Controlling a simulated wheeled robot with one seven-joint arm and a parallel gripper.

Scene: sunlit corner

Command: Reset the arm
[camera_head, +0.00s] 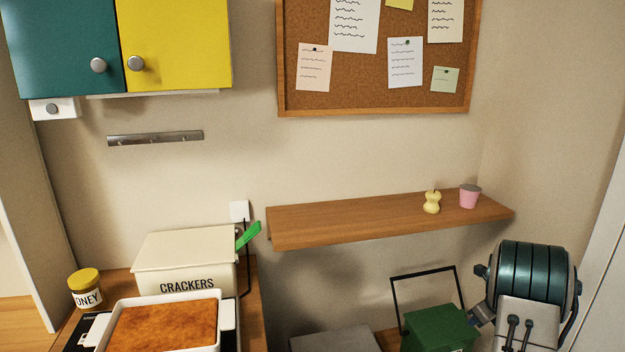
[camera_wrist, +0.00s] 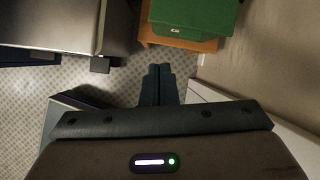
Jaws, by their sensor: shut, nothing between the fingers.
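My gripper (camera_wrist: 158,70) shows in the wrist view with its two dark fingers together, shut and empty. It points down over a patterned floor (camera_wrist: 125,75). In the head view my arm is at the lower right, below the right end of the wooden shelf, and the fingers cannot be made out there. A green box (camera_wrist: 195,15) lies ahead of the fingers in the wrist view, apart from them. The same green box (camera_head: 438,328) stands beside my arm in the head view.
A wooden shelf (camera_head: 340,222) holds a pear-shaped yellow thing (camera_head: 432,203) and a pink cup (camera_head: 469,196). At the lower left are a crackers box (camera_head: 185,262), a honey jar (camera_head: 85,288) and a white baking dish (camera_head: 228,315). A wall (camera_wrist: 270,60) runs along the right in the wrist view.

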